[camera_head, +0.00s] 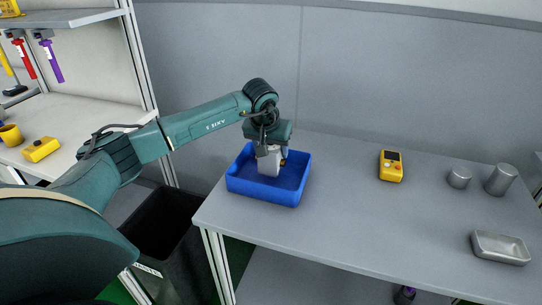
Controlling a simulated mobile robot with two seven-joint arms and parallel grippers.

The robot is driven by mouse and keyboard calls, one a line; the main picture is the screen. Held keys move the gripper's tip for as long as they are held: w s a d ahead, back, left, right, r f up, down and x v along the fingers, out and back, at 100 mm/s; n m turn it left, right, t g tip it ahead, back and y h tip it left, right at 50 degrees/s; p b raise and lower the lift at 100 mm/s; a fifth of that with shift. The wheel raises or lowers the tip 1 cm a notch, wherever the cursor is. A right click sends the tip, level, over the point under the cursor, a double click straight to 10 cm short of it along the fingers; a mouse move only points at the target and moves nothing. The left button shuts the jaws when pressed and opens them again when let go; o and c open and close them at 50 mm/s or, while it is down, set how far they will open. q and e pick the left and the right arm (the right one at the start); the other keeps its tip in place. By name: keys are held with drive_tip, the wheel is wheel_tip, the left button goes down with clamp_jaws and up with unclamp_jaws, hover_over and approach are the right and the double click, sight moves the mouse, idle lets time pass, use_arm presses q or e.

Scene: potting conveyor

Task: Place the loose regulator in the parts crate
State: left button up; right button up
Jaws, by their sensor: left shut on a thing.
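The parts crate is a blue open tray (262,193) on the left end of the grey table. My left gripper (268,152) points down over the inside of the crate. It is shut on a pale grey-white block-like thing (269,163), which looks like the regulator. The thing is within the crate's outline, but I cannot tell whether it touches the crate's floor. My right gripper is not in view.
A black bin (165,230) is below the table's left edge. Shelving with tools is at left.

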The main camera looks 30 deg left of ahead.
use_arm(q)
drive_tip(key=shift+f, duration=1.3)
drive_tip(key=shift+f, duration=0.1)
drive_tip(key=o, duration=1.2)
drive_tip(key=shift+o, duration=0.2)
